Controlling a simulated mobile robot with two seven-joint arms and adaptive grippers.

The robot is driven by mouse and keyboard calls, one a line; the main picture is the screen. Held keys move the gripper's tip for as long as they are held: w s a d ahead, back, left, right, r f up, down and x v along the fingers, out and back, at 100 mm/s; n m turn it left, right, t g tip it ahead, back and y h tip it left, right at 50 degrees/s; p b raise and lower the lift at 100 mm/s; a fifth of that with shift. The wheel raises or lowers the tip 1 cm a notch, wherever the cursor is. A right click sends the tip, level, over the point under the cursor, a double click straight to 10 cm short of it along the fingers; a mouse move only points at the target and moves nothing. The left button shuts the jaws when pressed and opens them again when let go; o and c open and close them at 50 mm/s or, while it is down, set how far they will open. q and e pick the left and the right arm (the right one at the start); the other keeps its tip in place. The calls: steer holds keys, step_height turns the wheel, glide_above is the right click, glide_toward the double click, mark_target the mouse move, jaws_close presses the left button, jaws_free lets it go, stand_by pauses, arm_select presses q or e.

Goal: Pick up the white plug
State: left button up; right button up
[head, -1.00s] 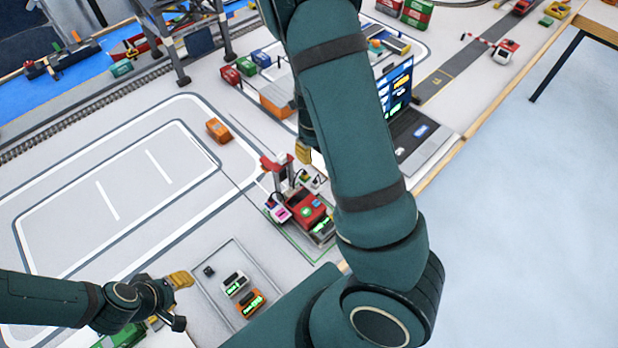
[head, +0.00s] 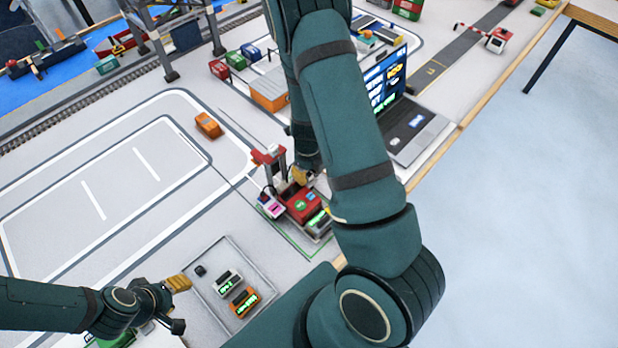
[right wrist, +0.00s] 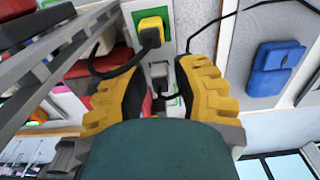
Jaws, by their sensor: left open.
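In the right wrist view, a small pale block that looks like the white plug (right wrist: 159,71) sits between the fingers, with a dark cord close below it. My right gripper (right wrist: 157,85) is open, its yellow-padded fingers on either side of the block; contact cannot be told. In the head view my right gripper (head: 302,175) is low over the small red-and-grey station (head: 302,205), which mostly hides the plug area. My left gripper (head: 180,304) is open and empty at the lower left, beside the shallow tray (head: 262,274).
A yellow plug (right wrist: 152,27) with a black cord stands just beyond the fingers. A blue object (right wrist: 275,68) lies to the right. A laptop (head: 410,130) stands behind my right arm. An orange car (head: 209,124) stands on the open marked floor to the left.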

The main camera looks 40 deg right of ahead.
jaws_close()
stand_by(0.3)
step_height(320, 180, up, 10)
steer(key=p, duration=0.3)
arm_select(q)
step_height(320, 180, up, 4)
steer(key=shift+s+a+f, duration=0.1)
steer(key=shift+f, duration=0.15)
steer(key=shift+r+p, duration=0.25)
steer(key=shift+p, duration=0.1)
arm_select(e)
steer(key=w+d, duration=1.1)
steer(key=d, duration=0.3)
stand_by(0.4)
